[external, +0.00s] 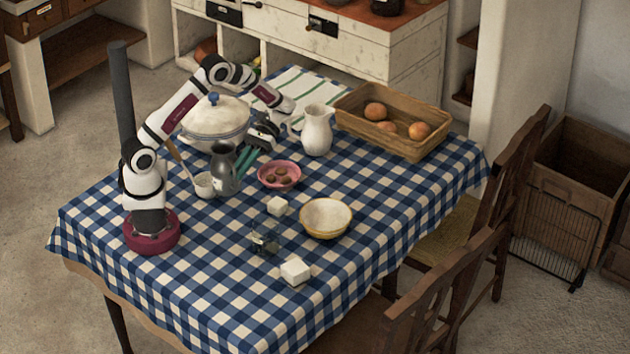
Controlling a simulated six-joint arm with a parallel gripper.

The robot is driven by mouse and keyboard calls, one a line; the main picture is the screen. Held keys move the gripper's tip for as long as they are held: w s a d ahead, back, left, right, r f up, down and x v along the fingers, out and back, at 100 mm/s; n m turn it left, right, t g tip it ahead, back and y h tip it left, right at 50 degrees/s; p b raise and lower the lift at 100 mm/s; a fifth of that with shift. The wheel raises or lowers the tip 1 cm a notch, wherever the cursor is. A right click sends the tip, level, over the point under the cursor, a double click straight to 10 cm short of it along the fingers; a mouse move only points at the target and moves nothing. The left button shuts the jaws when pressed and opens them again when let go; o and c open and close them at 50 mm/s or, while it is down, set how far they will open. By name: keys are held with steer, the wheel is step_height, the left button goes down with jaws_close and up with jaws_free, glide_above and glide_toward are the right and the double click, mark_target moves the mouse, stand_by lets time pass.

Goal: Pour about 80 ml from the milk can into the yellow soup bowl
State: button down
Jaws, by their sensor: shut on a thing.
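The milk can, a dark grey metal can (222,172), stands upright on the checked cloth, left of the middle of the table. My gripper (243,160) comes down from the upper right, with its teal fingers at the can's right side. It is shut on the can; the exact contact is small in this view. The can's contents cannot be seen. The yellow soup bowl (325,234) sits to the right and nearer the camera, apart from the can. Its inside looks pale, and I cannot tell whether it holds anything.
A pink bowl (265,183) with brown pieces lies between can and soup bowl. Close by are a white cup (204,187), lidded pot (215,121), white jug (317,132), clear glass (265,242), white blocks (295,271) and bread basket (395,148). The near-left cloth (190,280) is clear.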

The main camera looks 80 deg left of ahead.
steer(key=a+m+g+y, duration=0.1)
steer(key=a+m+y, duration=0.1)
steer(key=m+y, duration=0.1)
steer(key=s+a+f+m+g+y, duration=0.1)
steer(key=m+g+y, duration=0.1)
steer(key=m+y, duration=0.1)
steer(key=s+a+f+m+g+y, duration=0.1)
steer(key=a+m+g+y, duration=0.1)
steer(key=m+y, duration=0.1)
steer(key=shift+s+a+m+y, duration=0.3)
steer(key=shift+m+y, duration=0.1)
steer(key=shift+y, duration=0.1)
steer(key=w+a+m+t+y, duration=0.3)
steer(key=a+m+t+y, duration=0.1)
steer(key=m+t+y, duration=0.3)
steer(key=w+a+m+t+y, duration=0.3)
steer(key=a+m+t+y, duration=0.1)
steer(key=m+y, duration=0.4)
steer(key=w+d+m+t+h, duration=0.2)
steer(key=w+m+t+h, duration=0.1)
steer(key=w+m+t, duration=0.5)
steer(key=shift+d+f+m+t, duration=0.25)
steer(key=shift+d+m+t, duration=0.05)
steer(key=shift+m+t, duration=0.45)
steer(key=shift+w, duration=0.1)
